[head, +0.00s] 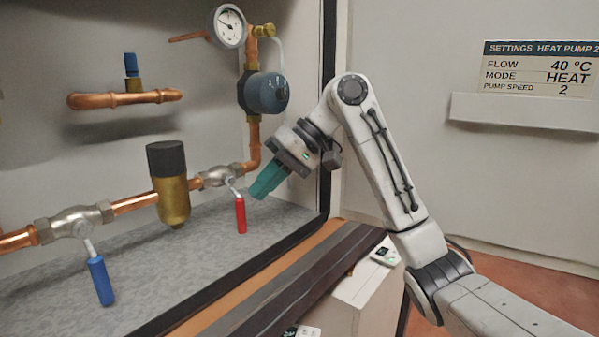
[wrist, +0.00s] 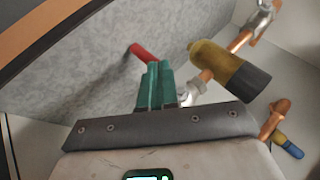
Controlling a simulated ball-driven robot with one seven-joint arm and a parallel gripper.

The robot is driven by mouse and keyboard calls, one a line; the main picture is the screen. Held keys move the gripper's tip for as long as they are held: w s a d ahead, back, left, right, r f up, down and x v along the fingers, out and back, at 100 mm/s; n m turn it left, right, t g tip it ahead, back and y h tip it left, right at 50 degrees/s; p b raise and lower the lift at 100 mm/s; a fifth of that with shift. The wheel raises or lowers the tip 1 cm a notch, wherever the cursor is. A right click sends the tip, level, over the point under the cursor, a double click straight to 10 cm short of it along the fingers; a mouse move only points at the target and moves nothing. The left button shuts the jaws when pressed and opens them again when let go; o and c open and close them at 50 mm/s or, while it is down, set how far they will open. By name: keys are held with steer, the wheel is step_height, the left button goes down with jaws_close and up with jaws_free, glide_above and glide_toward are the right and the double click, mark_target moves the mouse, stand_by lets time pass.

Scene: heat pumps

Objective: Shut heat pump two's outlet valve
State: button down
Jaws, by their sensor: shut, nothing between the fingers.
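A valve with a red lever handle (head: 240,214) sits on the copper pipe at the right, its handle hanging down, roughly across the pipe. A second valve with a blue lever handle (head: 101,281) sits at the lower left, also hanging down across the pipe. Which one is the outlet valve is not marked. My gripper (head: 264,186) has teal fingers, shut and empty, just right of the red-handled valve and above its handle. In the wrist view, the red handle (wrist: 143,53) pokes out beyond my fingers (wrist: 158,82); they overlap in the picture, and I cannot tell whether they touch.
A brass cylinder with a black cap (head: 170,185) stands between the valves. A gauge (head: 228,26) and a dark blue pump (head: 266,93) are above my gripper. A dark frame edge (head: 326,100) is close on the right. A sign (head: 541,70) reads heat pump 2.

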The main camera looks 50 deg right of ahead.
steer(key=s+a+r+b, duration=0.2)
steer(key=s+r, duration=0.5)
steer(key=s, duration=0.4)
steer(key=shift+a, duration=0.2)
